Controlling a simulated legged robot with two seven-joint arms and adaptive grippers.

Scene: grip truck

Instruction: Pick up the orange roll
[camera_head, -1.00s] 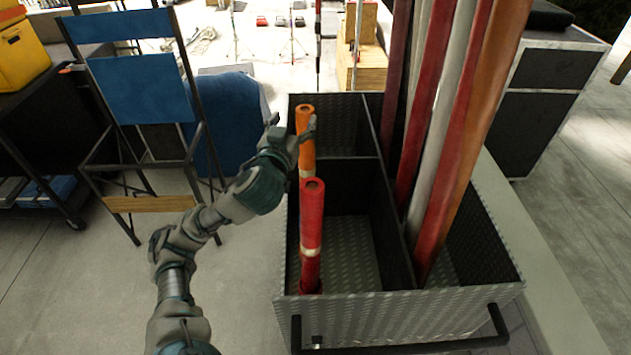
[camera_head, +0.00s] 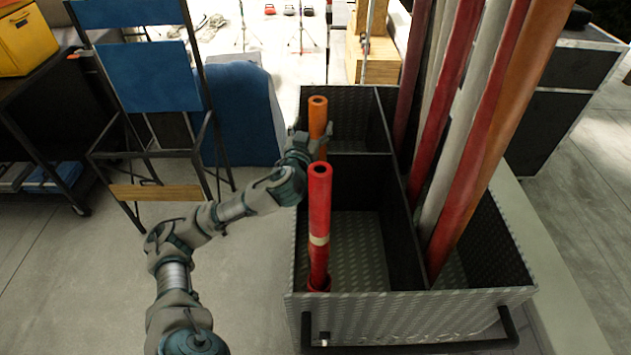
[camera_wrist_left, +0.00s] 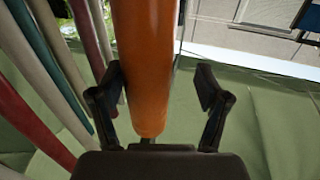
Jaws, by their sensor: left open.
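The short orange roll (camera_head: 317,116) stands upright in the back left compartment of the grey metal bin (camera_head: 410,305). My left gripper (camera_head: 318,140) is at the roll, just behind the top of a short red roll (camera_head: 319,215). In the left wrist view the orange roll (camera_wrist_left: 147,65) comes between the fingers of my open left gripper (camera_wrist_left: 165,100). It is close to the finger at picture left, with a clear gap to the other finger. The lower part of the orange roll is hidden in the head view. My right gripper is not in view.
The short red roll stands in the front left compartment, close to my left wrist. Several long rolls (camera_head: 455,130) lean in the right compartment. A blue folding chair (camera_head: 150,80) stands at left. Open floor (camera_head: 90,290) lies left of the bin.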

